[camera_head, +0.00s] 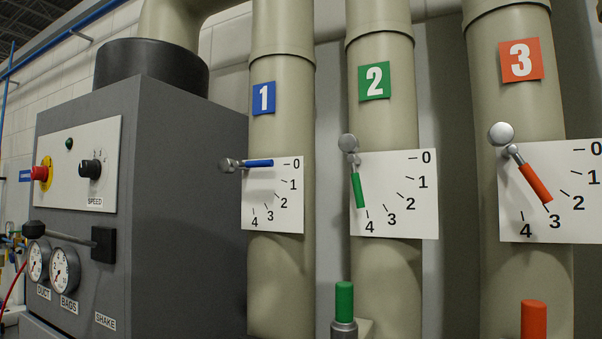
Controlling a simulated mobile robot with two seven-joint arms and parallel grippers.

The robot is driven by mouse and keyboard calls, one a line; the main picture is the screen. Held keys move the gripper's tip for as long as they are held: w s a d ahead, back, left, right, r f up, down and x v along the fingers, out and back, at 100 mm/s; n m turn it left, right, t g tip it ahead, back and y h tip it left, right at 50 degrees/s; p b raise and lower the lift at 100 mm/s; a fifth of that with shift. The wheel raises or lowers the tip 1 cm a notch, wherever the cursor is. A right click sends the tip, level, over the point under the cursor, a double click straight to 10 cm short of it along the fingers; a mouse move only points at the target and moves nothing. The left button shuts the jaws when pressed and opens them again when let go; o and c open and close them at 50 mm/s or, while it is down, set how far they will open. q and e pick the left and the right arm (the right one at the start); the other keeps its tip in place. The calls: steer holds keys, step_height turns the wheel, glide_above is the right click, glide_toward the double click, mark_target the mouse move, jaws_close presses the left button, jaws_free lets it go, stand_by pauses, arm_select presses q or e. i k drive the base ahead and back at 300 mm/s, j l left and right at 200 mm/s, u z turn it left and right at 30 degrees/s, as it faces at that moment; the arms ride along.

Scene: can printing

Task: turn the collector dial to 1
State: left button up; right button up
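A black dial (90,169) labelled SPEED sits on the light panel (60,190) of the grey collector cabinet (175,210) at the left. Small marks stand around the dial, but they are too small to read, and I cannot tell which one it points to. The dial is unobstructed and nothing touches it. Neither of my grippers shows in the head view.
A red button (40,173) is left of the dial. Below are a lever (62,236) and two gauges (65,270). Three pipes at right carry blue (259,163), green (358,190) and red (535,183) levers. Green (344,302) and red (534,320) posts stand in front.

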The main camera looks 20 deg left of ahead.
mark_target(88, 168)
steer(key=u, duration=1.9)
steer(key=i+j, duration=0.1)
steer(key=j, duration=0.15)
steer(key=i+j, duration=0.1)
steer(key=j, duration=0.2)
steer(key=z, duration=0.05)
